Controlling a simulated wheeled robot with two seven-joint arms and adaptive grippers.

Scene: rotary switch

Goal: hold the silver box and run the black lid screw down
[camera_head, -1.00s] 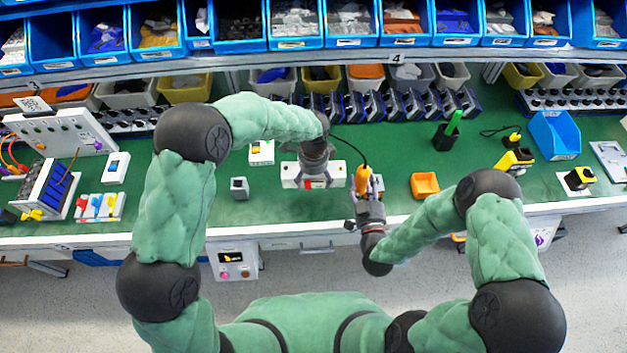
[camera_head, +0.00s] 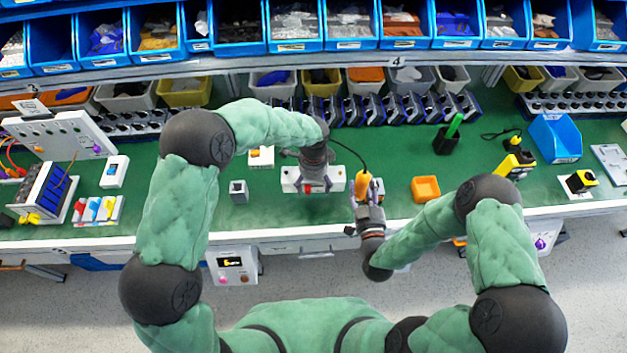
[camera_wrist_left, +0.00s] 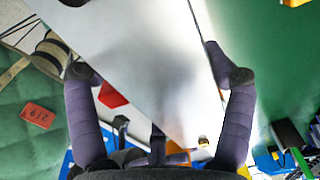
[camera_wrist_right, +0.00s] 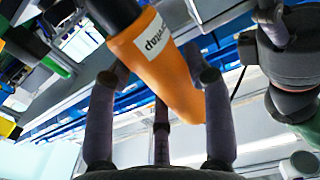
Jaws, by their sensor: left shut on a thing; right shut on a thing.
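The silver box (camera_head: 291,180) looks like a pale, wide block on the green bench in front of me. My left gripper (camera_head: 315,178) comes down over its middle. In the left wrist view its fingers (camera_wrist_left: 160,77) stand on either side of the box's pale face (camera_wrist_left: 150,50), shut on it. My right gripper (camera_head: 364,190), just right of the box, is shut on an orange screwdriver (camera_head: 362,182) with a dark cable. Its orange handle (camera_wrist_right: 160,60) and black end lie between the fingers in the right wrist view. I cannot make out the black lid screw.
An orange tray (camera_head: 426,190) sits right of the screwdriver. A small grey block (camera_head: 238,190) stands left of the box. A black holder with a green pen (camera_head: 447,138) is further back. Dark bins in a row (camera_head: 410,107) line the back. Green bench between them is free.

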